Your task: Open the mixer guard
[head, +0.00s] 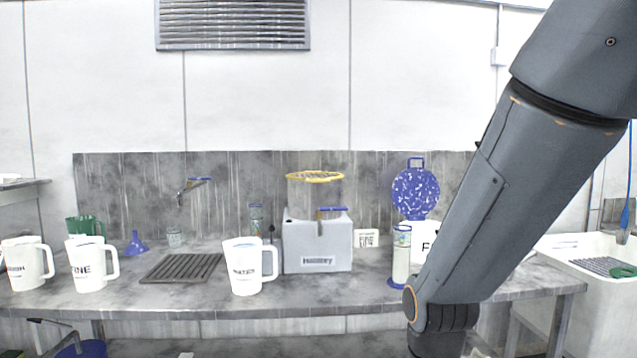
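A blue handle-like bar (331,210) sits at the front right of the box top. I cannot tell for sure whether the guard is shut. My arm comes down from the upper right, well right of the mixer, and leaves the bottom edge. My gripper is out of view.
A white labelled jug (246,268) stands just left of the mixer's front. A clear cylinder (401,255) and a blue speckled disc (415,194) stand to the right. A drain grate (181,268) and more jugs are left. A sink (590,262) is far right.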

